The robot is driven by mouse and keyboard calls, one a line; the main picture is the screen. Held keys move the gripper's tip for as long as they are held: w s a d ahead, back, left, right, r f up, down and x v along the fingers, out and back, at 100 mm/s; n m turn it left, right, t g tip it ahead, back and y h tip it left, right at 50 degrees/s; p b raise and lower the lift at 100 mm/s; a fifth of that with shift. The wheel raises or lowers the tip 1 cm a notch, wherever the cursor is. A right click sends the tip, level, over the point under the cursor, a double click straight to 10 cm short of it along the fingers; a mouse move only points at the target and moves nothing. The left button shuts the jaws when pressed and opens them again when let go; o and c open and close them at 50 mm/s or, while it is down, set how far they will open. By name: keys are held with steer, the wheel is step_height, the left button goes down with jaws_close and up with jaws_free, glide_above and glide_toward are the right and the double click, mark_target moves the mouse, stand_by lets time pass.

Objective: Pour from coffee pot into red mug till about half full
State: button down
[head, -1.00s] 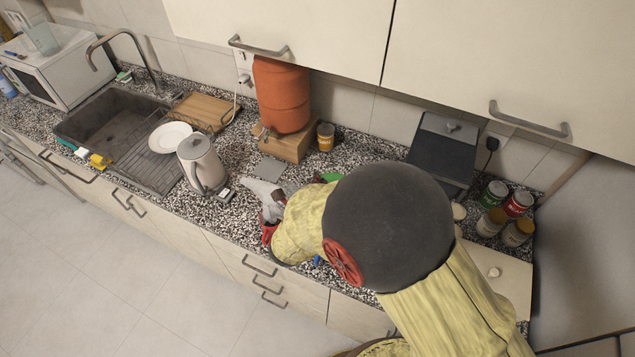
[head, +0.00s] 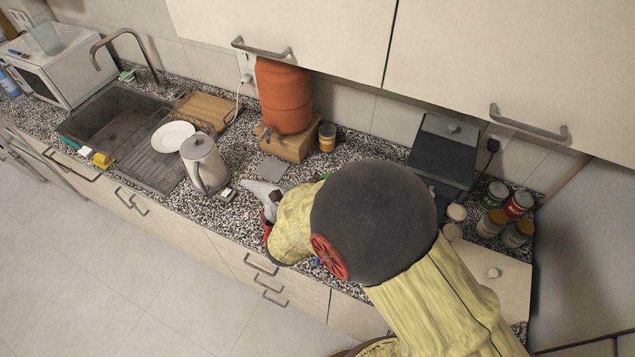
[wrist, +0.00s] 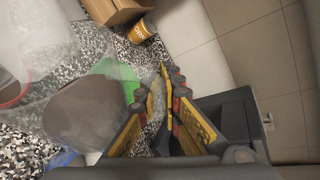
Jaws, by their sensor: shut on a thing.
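My gripper (wrist: 166,85) shows in the wrist view with its two yellow fingers shut on the coffee pot (wrist: 88,118), whose clear body holds dark brown coffee just left of the fingers. The gripped part is mostly hidden between the fingers. A red rim, which looks like the red mug (wrist: 14,97), shows at the left edge of the wrist view, beyond the pot and partly cut off. In the head view a bit of red (head: 267,234) shows beside my forearm near the counter's front edge. My arm hides the gripper there. I cannot see the level inside the mug.
A kettle (head: 205,165) stands to the left, near a plate (head: 172,136) and sink (head: 100,125). An orange dispenser on a wooden stand (head: 287,146) and a yellow-labelled jar (head: 327,137) are behind. Several cans (head: 517,203) and a dark appliance (head: 443,155) stand right.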

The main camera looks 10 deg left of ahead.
steer(key=shift+a+r, duration=0.15)
steer(key=b, duration=0.2)
steer(key=shift+d+f+b, duration=0.2)
steer(key=shift+f+b, duration=0.05)
steer(key=shift+b, duration=0.15)
steer(key=shift+d+b, duration=0.1)
steer(key=shift+b, duration=0.2)
steer(key=w+d+f+m+y+b, duration=0.1)
steer(key=d+f+m+y+b, duration=0.4)
steer(key=b, duration=2.6)
steer(key=d+f+m, duration=0.1)
steer(key=d+m, duration=0.1)
steer(key=d, duration=0.3)
steer(key=shift+g+y, duration=0.3)
